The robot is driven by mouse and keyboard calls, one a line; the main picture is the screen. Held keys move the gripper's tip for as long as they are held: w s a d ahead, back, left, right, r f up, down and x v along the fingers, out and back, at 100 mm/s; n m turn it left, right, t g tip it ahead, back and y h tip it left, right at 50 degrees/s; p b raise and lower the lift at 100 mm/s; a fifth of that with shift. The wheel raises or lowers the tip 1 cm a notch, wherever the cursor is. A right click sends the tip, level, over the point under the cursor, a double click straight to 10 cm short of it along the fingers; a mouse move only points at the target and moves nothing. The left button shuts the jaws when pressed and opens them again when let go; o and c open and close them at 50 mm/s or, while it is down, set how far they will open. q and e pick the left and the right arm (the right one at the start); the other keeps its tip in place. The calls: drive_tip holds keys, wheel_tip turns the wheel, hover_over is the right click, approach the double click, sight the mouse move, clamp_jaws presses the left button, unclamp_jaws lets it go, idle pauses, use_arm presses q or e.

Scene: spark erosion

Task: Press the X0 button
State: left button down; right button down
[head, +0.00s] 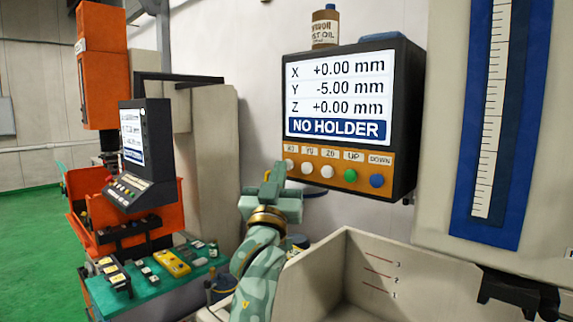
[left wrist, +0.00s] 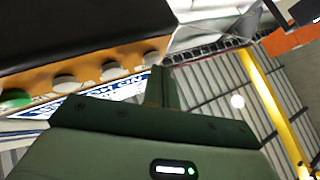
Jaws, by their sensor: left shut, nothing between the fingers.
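The X0 button (head: 290,164) is the leftmost white button on the orange strip of the readout box (head: 405,120), under its X0 label. The screen (head: 336,97) reads X +0.00, Y -5.00, Z +0.00 and "NO HOLDER". My left gripper (head: 278,169) is shut and empty, its fingertips just left of the X0 button. In the left wrist view the shut fingers (left wrist: 160,75) end close to the X0 button (left wrist: 155,57), at the end of the button row. I cannot tell whether they touch it. My right gripper is not in view.
White Y0 (head: 308,168) and Z0 (head: 327,171) buttons, a green UP button (head: 350,175) and a blue DOWN button (head: 376,180) continue the row. A pale open tank (head: 340,265) stands below. A bottle (head: 325,27) stands by the box top. Another machine stands left.

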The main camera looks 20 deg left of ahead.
use_arm(q)
drive_tip(key=s+a+p, duration=0.2)
drive_tip(key=s+p, duration=0.1)
drive_tip(key=s, duration=0.2)
drive_tip(key=shift+s, duration=0.35)
